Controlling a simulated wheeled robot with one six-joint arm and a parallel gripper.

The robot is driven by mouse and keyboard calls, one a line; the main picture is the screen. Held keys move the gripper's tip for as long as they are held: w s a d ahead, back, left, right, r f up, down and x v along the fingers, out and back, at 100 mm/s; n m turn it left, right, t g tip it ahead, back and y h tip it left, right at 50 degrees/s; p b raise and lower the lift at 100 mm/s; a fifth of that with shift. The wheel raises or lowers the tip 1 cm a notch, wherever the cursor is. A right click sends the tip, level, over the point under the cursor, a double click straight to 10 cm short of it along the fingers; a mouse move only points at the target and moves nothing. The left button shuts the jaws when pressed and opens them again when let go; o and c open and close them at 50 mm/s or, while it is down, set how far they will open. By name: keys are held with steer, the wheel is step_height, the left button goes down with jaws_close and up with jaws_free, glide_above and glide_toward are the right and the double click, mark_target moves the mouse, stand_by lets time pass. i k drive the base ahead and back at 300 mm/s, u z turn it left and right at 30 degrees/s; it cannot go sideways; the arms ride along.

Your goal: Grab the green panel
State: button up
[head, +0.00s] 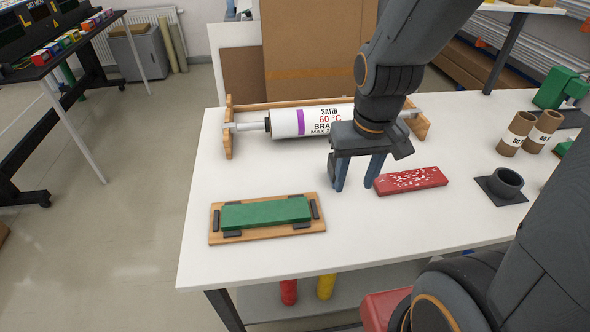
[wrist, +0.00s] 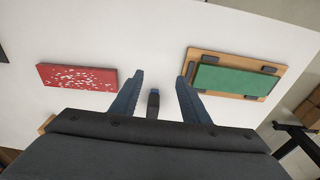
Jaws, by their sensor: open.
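The green panel (head: 265,213) lies flat on a wooden board (head: 292,231) with dark corner and side pieces, at the front left of the white table. In the wrist view the green panel (wrist: 222,79) is to the right of my gripper (wrist: 158,78). My gripper (head: 358,186) has two blue fingers, open, with neither panel between them. It stands right of the green panel in the head view. A red panel with white specks (head: 411,180) lies just right of my gripper; in the wrist view the red panel (wrist: 76,76) is to the left.
A white roll with a purple band (head: 287,123) rests on a wooden stand behind my gripper. A black cup on a square base (head: 506,182) and brown tubes (head: 516,134) stand at the right. The table (head: 210,165) is bare between the panels and along its left edge.

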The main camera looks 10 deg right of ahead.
mark_target(278, 212)
steer(key=z, duration=2.4)
steer(key=k, duration=0.65)
steer(key=u, duration=1.35)
